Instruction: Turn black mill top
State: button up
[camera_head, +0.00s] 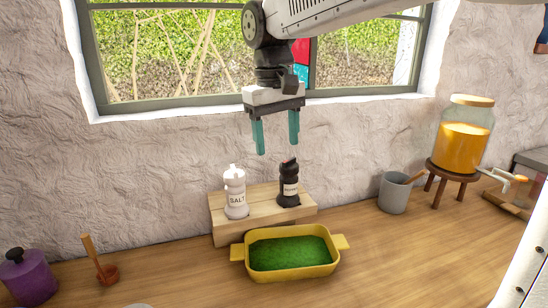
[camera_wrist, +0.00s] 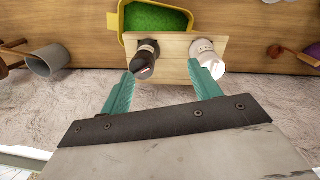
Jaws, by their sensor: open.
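The black mill (camera_head: 289,186) stands upright on the right part of a small wooden stand (camera_head: 262,212), with a light label on its front. The white salt mill (camera_head: 235,195), marked SALT, stands to its left on the same stand. My gripper (camera_head: 277,146) is open and empty, pointing down above the stand, higher than both mills. In the wrist view my open fingers (camera_wrist: 163,88) reach toward the stand. The black mill (camera_wrist: 147,52) appears near the left fingertip and the white mill (camera_wrist: 205,52) near the right one. Neither mill is between the fingers.
A yellow dish (camera_head: 291,276) with green contents sits in front of the stand. A grey cup (camera_head: 394,193) and a juice dispenser (camera_head: 462,140) on a wooden stool stand to the right. A purple jar (camera_head: 29,277) is at far left. The textured wall and window are behind.

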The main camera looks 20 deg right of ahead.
aim_at(289, 167)
jog(key=shift+w+d+f+n+t+h, duration=0.25)
jog(key=shift+w+d+f+n+h, duration=0.65)
jog(key=shift+n, duration=2.25)
jog(key=shift+w+d+f+n+t+h, duration=0.1)
jog(key=shift+d+f+n+t+h, duration=0.15)
jog(key=shift+f+n, duration=2.1)
jog(key=shift+w+d+f+n+t+h, duration=0.2)
jog(key=shift+w+d+f+n+h, duration=0.25)
jog(key=shift+n, duration=3.55)
jog(key=shift+d+r, duration=0.1)
jog(key=c, duration=1)
